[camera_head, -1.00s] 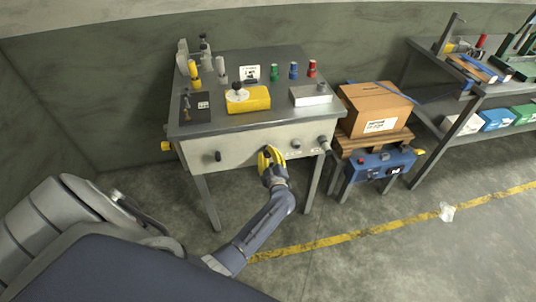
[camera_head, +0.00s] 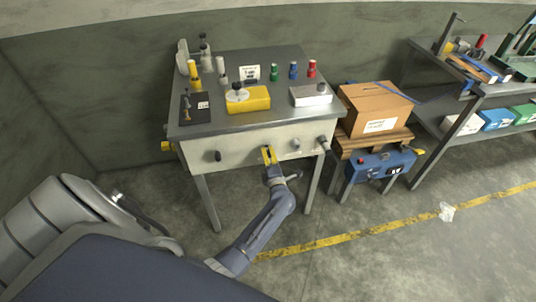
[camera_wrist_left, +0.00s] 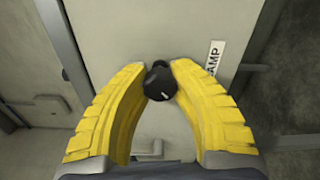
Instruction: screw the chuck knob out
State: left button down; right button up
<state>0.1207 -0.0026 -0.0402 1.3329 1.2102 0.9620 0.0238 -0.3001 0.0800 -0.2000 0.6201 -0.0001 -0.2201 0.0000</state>
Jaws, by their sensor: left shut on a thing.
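My left gripper (camera_head: 269,155) has yellow fingers and is at the front panel (camera_head: 240,150) of the grey workbench. In the left wrist view its fingertips are shut on a black round knob (camera_wrist_left: 160,84) with a small white mark on its face. A white label (camera_wrist_left: 214,57) beside the knob shows the letters "AMP"; the rest is not readable. In the head view the fingers hide the held knob. Another dark knob (camera_head: 218,156) is at the panel's left and a grey one (camera_head: 295,144) to the right of my gripper. My right gripper is not in view.
A yellow block (camera_head: 255,99), a metal box (camera_head: 311,95) and several coloured pieces stand on the benchtop. A grey handle (camera_head: 323,143) sticks out at the panel's right end. A cardboard box (camera_head: 372,108) stands right of the bench.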

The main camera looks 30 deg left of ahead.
pick_arm(q)
jog(key=n, duration=0.8)
jog(key=shift+r, duration=0.1)
jog(key=n, duration=0.4)
jog(key=shift+n, duration=0.3)
jog(key=n, duration=0.3)
jog(key=shift+w+r+n, duration=0.1)
jog(key=shift+r+n, duration=0.05)
jog(key=shift+n, duration=0.25)
jog(key=n, duration=0.4)
jog(key=shift+a, duration=0.1)
jog(key=n, duration=0.8)
jog(key=shift+a, duration=0.1)
jog(key=shift+n, duration=1.9)
jog(key=shift+a+n, duration=0.1)
jog(key=shift+n, duration=0.2)
